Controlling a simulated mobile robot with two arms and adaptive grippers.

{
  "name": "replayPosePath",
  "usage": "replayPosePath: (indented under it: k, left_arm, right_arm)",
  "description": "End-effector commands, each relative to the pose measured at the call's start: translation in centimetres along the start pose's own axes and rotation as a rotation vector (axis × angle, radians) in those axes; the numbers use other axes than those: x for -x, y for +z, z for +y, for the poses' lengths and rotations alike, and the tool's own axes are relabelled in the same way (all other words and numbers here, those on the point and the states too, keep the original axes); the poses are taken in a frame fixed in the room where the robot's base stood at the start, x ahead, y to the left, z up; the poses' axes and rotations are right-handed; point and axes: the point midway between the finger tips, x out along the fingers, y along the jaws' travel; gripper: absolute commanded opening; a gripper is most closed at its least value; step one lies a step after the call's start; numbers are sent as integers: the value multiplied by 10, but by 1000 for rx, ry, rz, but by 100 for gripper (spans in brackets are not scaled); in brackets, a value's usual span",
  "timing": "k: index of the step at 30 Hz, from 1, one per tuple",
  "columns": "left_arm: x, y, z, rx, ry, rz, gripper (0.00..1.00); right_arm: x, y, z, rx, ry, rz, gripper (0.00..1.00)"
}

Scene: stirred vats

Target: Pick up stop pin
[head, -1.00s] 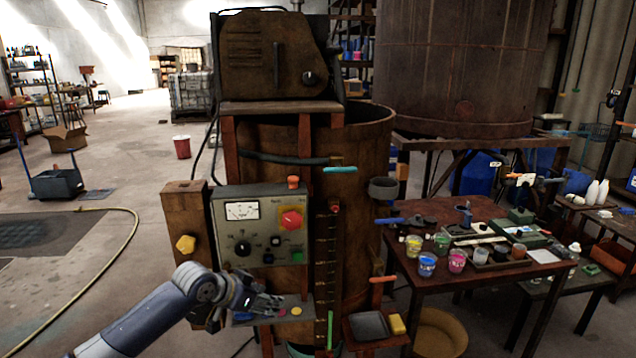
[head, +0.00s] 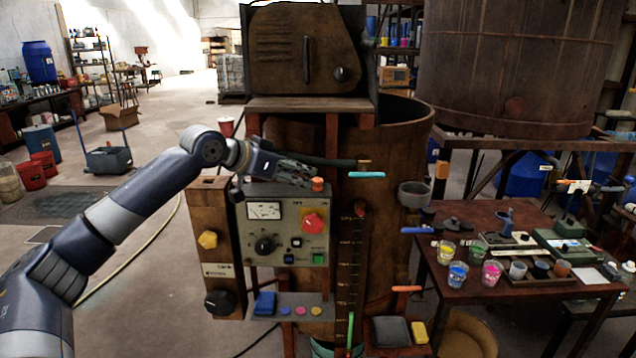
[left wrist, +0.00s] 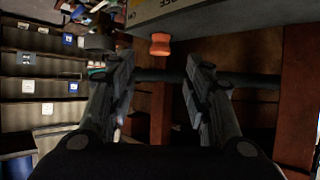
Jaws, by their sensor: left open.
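A small orange spool-shaped knob, likely the stop pin (head: 317,184), stands on the top edge of the grey control panel (head: 276,246), near its right end. My left gripper (head: 298,173) is just left of the knob at about its height, open and empty. In the left wrist view the orange knob (left wrist: 160,43) shows beyond and between the open fingertips of the gripper (left wrist: 160,72), apart from both fingers. The lower end of the knob is hidden. My right gripper is in neither view.
A dark horizontal bar (head: 338,161) runs just behind the gripper, with a cyan handle (head: 366,175) to its right. The rusty vat (head: 400,130) is behind. A shelf (head: 320,309) with a blue block and coloured discs is below the panel. Open floor lies left.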

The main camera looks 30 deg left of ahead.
Motion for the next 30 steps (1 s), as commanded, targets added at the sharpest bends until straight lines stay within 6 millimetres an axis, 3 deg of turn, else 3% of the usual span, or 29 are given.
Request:
replayPosePath:
  k: [5,15,23,28,30]
  left_arm:
    - [-12,0,1,1,1,-3,46]
    - [-54,3,1,1,1,-1,46]
    - [-58,5,1,0,-1,-1,46]
    - [-57,5,1,0,-1,-1,8]
    - [-57,5,1,0,-1,-1,6]
  right_arm:
    - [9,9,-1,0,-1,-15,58]
    - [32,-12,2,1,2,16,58]
    - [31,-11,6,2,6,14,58]
    - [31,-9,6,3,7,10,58]
    - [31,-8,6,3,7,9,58]
